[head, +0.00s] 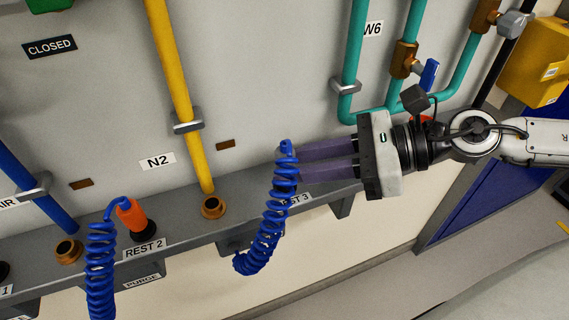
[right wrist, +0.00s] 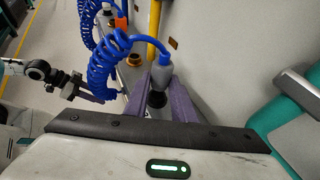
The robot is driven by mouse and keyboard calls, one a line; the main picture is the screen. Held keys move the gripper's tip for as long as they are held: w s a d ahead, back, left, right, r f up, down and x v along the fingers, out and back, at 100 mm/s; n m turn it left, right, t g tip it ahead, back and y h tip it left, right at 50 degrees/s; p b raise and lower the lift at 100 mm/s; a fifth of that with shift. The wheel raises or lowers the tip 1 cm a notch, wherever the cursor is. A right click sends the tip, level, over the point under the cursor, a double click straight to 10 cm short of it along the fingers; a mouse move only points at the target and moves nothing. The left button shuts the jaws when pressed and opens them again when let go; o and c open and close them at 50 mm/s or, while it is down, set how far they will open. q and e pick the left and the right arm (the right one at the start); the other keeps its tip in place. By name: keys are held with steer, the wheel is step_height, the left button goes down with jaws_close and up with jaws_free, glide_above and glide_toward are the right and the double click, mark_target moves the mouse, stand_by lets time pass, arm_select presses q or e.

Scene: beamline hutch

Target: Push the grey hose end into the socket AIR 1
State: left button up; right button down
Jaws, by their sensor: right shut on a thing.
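The grey hose end (right wrist: 158,66) is between the purple fingers of my right gripper (head: 290,163), with a blue coiled hose (head: 267,225) hanging from it. In the head view the fingers and coils mostly hide it, beside the REST 3 label (head: 296,199). In the right wrist view it stands upright over a dark holder (right wrist: 157,98); I cannot tell if they touch. A brass socket (head: 68,251) sits below the blue pipe, whose AIR label (head: 8,203) is cut off by the frame edge. My left gripper (right wrist: 92,97) shows small in the right wrist view; its jaw state is unclear.
An orange hose end (head: 131,215) with another blue coil stands in REST 2, between the AIR socket and my right gripper. The brass N2 socket (head: 212,207) is under the yellow pipe (head: 172,80). Teal pipes (head: 352,60) and a blue-handled valve (head: 429,73) are near my right arm.

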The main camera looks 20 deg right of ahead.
step_height(320, 180, up, 6)
steer(key=p, duration=0.5)
stand_by(0.7)
steer(key=shift+a, duration=0.1)
